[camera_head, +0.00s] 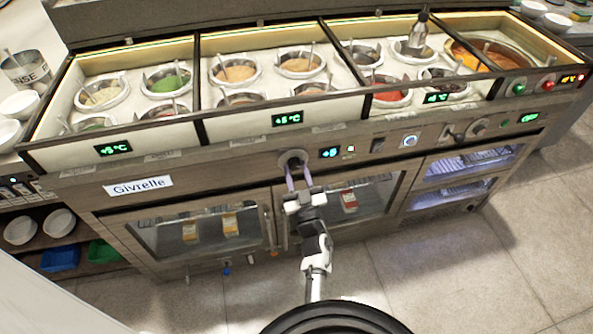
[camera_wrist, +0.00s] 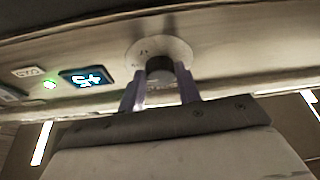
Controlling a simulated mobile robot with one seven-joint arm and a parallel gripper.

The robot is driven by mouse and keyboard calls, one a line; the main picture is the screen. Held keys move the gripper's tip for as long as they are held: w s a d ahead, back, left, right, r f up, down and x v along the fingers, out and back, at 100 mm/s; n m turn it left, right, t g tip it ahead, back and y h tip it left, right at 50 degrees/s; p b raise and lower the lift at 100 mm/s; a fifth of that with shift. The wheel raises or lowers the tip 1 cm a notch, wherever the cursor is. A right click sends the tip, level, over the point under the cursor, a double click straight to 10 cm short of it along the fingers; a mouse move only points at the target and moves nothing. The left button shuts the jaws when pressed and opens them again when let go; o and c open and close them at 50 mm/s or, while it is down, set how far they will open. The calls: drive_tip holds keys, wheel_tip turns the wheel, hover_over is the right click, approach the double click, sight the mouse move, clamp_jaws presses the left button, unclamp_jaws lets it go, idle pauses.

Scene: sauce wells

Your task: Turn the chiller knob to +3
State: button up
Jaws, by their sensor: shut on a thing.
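The round chiller knob (camera_head: 292,157) is on the front panel of the counter, near its middle. In the wrist view the dark knob (camera_wrist: 160,66) stands out from a pale round dial plate (camera_wrist: 143,50) with small marks too blurred to read. My gripper (camera_head: 298,178) reaches up to the panel from below. In the wrist view my gripper (camera_wrist: 159,90) has its two purple fingers on either side of the knob, shut on it. A small blue-lit display (camera_head: 330,152) sits right of the knob in the head view; it seems to read +5, but the digit is unclear.
A green light (camera_head: 351,149), a dark switch (camera_head: 377,145) and another knob (camera_head: 479,126) are further right on the panel. Sauce wells (camera_head: 235,70) fill the top. Glass doors (camera_head: 200,230) with handles lie below. Tiled floor (camera_head: 450,270) is clear at the right.

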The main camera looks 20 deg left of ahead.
drive_tip(key=n+p, duration=0.1)
drive_tip(key=n, duration=0.1)
drive_tip(key=n+g+y+p, duration=0.1)
drive_tip(key=n, duration=0.1)
drive_tip(key=n+g+y, duration=0.1)
drive_tip(key=n, duration=0.1)
drive_tip(key=shift+w+d+r+p, duration=0.2)
drive_tip(key=shift+r+p, duration=0.1)
drive_tip(key=shift+p, duration=0.1)
drive_tip(key=n+g+p, duration=0.1)
drive_tip(key=n, duration=0.1)
drive_tip(key=n+g+y+p, duration=0.1)
drive_tip(key=n, duration=0.2)
drive_tip(key=shift+d+g, duration=0.1)
drive_tip(key=shift+g, duration=0.2)
drive_tip(key=shift+n, duration=0.5)
drive_tip(key=o, duration=1)
drive_tip(key=shift+f, duration=0.1)
drive_tip(key=shift+b+v, duration=1.25)
drive_tip(key=shift+v, duration=5.65)
